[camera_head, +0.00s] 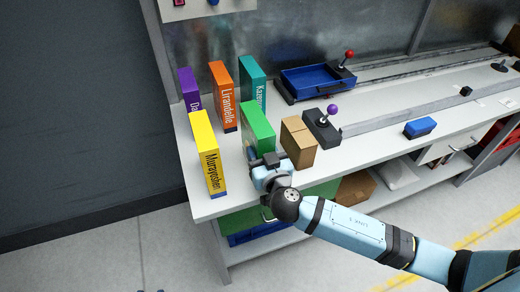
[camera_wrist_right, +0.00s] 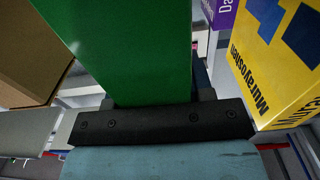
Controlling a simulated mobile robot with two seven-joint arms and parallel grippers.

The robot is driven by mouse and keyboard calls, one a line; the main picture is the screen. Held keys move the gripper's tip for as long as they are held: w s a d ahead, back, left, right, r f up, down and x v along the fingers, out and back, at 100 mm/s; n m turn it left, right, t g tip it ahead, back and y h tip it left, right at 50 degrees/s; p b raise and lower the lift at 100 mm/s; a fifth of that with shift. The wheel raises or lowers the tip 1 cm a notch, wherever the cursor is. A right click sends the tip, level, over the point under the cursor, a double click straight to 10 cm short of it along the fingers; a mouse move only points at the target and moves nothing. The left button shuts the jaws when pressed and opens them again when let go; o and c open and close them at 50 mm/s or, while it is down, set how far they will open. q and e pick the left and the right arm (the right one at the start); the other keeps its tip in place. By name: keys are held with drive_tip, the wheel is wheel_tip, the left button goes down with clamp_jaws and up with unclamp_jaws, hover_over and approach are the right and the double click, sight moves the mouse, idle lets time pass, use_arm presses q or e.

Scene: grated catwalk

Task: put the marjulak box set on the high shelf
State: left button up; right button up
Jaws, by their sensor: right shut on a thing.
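A green box (camera_head: 258,130) stands upright near the left end of the white workbench (camera_head: 370,150). Its spine lettering is mostly hidden, so I cannot read its name. My right gripper (camera_head: 268,163) is shut on this green box from the front. In the right wrist view the green box (camera_wrist_right: 125,50) fills the space in front of my right gripper (camera_wrist_right: 155,103). No box in view shows the name Marjulak legibly. A pale ledge (camera_head: 207,8) at the top edge is cut off; I cannot tell if it is the high shelf. My left gripper is not in view.
Yellow (camera_head: 207,150), orange (camera_head: 222,95), purple (camera_head: 190,88) and teal (camera_head: 252,80) boxes stand close around the green one. A brown carton (camera_head: 298,143) and a purple-knobbed joystick (camera_head: 323,125) are to its right. A blue tray (camera_head: 310,82) lies behind.

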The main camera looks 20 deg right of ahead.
wheel_tip(320, 180, up, 19)
drive_tip(key=p, duration=0.3)
drive_tip(key=s+d+f, duration=0.3)
drive_tip(key=s+d, duration=0.1)
drive_tip(key=d, duration=0.3)
use_arm(q)
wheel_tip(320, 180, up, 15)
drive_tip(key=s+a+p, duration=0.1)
drive_tip(key=p, duration=1.4)
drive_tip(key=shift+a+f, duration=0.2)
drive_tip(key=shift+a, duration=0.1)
use_arm(e)
drive_tip(key=shift+h, duration=0.3)
drive_tip(key=s+r, duration=0.1)
drive_tip(key=r, duration=0.1)
drive_tip(key=s+r, duration=0.1)
drive_tip(key=r, duration=0.1)
drive_tip(key=shift+s+d+r, duration=0.1)
drive_tip(key=shift+s+d, duration=0.15)
drive_tip(key=shift+s, duration=0.1)
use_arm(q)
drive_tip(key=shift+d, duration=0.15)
use_arm(e)
drive_tip(key=shift+d, duration=0.15)
